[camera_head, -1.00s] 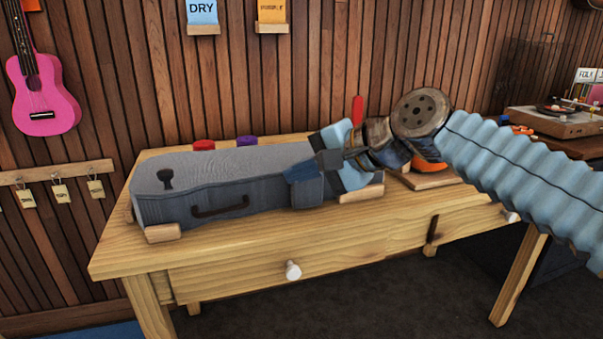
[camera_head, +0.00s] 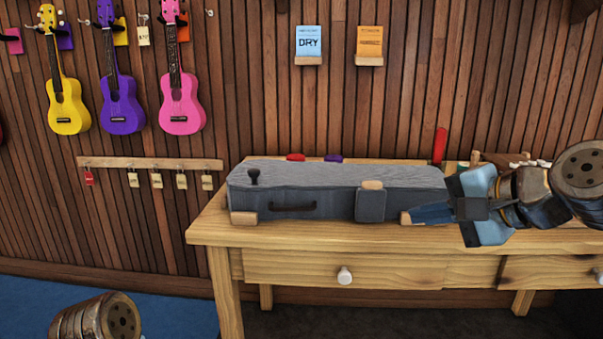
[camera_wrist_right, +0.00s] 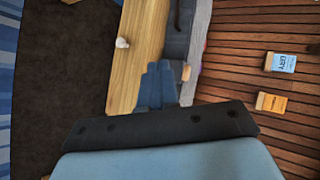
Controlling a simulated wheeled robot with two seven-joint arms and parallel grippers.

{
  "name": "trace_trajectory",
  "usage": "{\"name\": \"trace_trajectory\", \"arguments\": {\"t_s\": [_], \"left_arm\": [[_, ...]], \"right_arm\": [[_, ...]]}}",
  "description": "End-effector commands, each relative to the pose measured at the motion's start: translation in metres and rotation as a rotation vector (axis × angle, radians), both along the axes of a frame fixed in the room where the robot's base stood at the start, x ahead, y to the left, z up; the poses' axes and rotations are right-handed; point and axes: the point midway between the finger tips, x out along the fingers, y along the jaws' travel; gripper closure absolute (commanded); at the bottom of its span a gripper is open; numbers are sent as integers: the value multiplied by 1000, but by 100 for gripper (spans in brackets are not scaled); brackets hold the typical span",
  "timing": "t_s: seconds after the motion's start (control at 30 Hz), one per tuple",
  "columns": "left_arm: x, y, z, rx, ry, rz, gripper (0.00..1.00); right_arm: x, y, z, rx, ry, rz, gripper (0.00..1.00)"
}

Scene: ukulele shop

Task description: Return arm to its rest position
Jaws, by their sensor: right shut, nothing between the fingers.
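My right gripper (camera_head: 430,213) comes in from the right in the head view, with its blue fingers pointing left. It is shut and empty, in front of the right end of the grey ukulele case (camera_head: 300,190). I cannot tell whether the fingertips touch the case or its block. In the right wrist view the shut fingers (camera_wrist_right: 157,86) point toward the case and the table edge. My left gripper is not in view; only a joint of my left arm shows at the bottom left.
The case lies closed on wooden blocks on the wooden table (camera_head: 310,236). Red and purple items (camera_head: 296,157) show behind it. A red upright item (camera_head: 440,145) stands behind its right end. Ukuleles (camera_head: 180,105) hang on the slatted wall. Floor at the left front is mostly free.

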Motion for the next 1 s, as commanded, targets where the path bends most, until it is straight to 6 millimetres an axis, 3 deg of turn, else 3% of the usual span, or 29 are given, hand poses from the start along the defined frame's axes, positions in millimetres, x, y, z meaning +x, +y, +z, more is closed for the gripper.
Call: {"name": "trace_trajectory", "arguments": {"t_s": [0.37,0.57,0.67,0.77,0.87,1.0], "left_arm": [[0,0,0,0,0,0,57],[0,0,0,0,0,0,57],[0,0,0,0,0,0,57],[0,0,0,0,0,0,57],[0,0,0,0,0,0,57],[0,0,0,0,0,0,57]], "right_arm": [[42,3,-68,-69,56,10,100],[70,7,-135,-139,104,31,100],[82,10,-181,-185,136,52,100],[90,15,-243,-247,177,89,100],[88,23,-327,-330,229,155,100],[54,38,-445,-446,293,291,100]]}}
